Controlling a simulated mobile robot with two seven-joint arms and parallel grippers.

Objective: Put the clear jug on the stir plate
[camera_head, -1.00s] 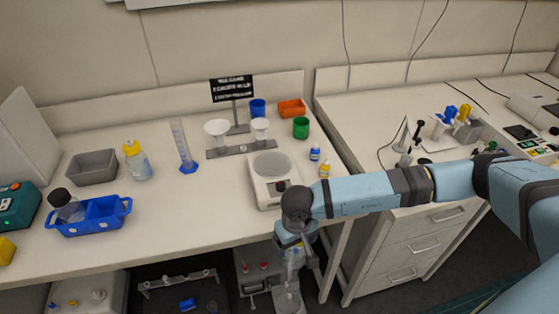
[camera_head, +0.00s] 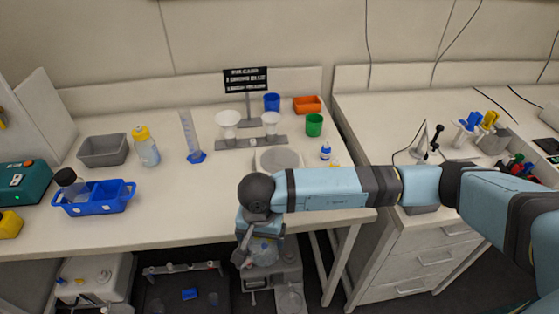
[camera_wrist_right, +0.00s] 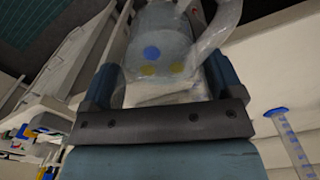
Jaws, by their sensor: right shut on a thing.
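The clear jug (camera_head: 265,252) hangs below my right wrist in the head view, in front of the bench's front edge. My right gripper (camera_head: 260,238) is shut on it. In the right wrist view the jug (camera_wrist_right: 155,48) sits between the two fingers of the gripper (camera_wrist_right: 160,85), its clear handle curving at the upper right. The stir plate (camera_head: 279,158) is on the bench behind my right forearm; its round grey top shows and its front is hidden. My left gripper is not in view.
A grey two-cup stand (camera_head: 240,143), a green cup (camera_head: 314,125) and a small blue-capped bottle (camera_head: 325,151) stand near the stir plate. A measuring cylinder (camera_head: 190,135) and a blue tray (camera_head: 93,208) are to the left. The front middle of the bench is clear.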

